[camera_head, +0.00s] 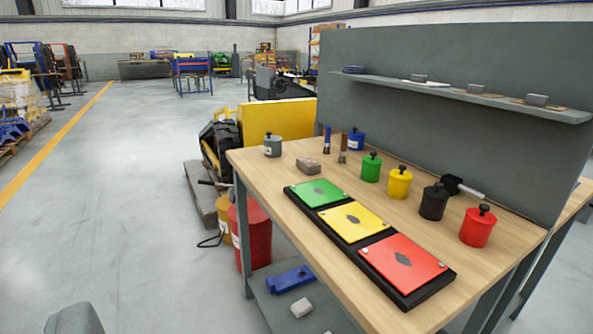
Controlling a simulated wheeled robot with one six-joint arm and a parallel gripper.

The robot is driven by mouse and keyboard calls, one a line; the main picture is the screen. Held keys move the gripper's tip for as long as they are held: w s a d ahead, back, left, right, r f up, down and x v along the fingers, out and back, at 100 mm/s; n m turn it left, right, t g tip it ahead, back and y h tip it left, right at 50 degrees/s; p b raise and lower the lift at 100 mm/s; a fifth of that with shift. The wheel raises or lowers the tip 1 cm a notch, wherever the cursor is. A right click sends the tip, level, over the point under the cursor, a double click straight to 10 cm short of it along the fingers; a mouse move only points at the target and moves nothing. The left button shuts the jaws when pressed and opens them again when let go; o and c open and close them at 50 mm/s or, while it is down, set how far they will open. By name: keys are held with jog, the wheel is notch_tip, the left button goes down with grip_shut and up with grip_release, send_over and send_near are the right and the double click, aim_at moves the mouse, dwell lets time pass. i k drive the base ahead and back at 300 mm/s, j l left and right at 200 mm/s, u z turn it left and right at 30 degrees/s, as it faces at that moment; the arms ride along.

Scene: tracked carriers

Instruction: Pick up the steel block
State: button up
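Several small grey blocks could be the steel block, and I cannot tell the material for sure. A grey block (308,165) lies on the wooden tabletop, left of the blue-and-brown pair of upright tools and behind the green plate. Three more grey blocks sit on the wall shelf: a left one (418,78) on a pale sheet, a middle one (475,88), and a right one (537,100) on a brown pad. A pale block (301,307) lies on the low shelf under the table. My gripper's fingers do not show.
The workbench (262,185) carries a black tray (405,299) with green, yellow and red plates. Several lidded pots, including a red one (477,227), stand behind it. A red drum (250,238) stands at the bench's left. The floor (130,210) at left is clear.

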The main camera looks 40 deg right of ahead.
aim_at(306, 164)
jog(key=i+j+z, duration=0.2)
jog(key=i+j, duration=0.3)
jog(key=i+j+z, duration=0.25)
jog(key=i+j, duration=0.25)
jog(key=j, duration=0.2)
jog(key=i+l+z, duration=0.1)
jog(key=i, duration=0.35)
jog(key=i+l+z, duration=0.1)
jog(key=i+l, duration=0.15)
jog(key=i, duration=0.15)
jog(key=i+l+z, duration=0.1)
jog(key=i, duration=0.35)
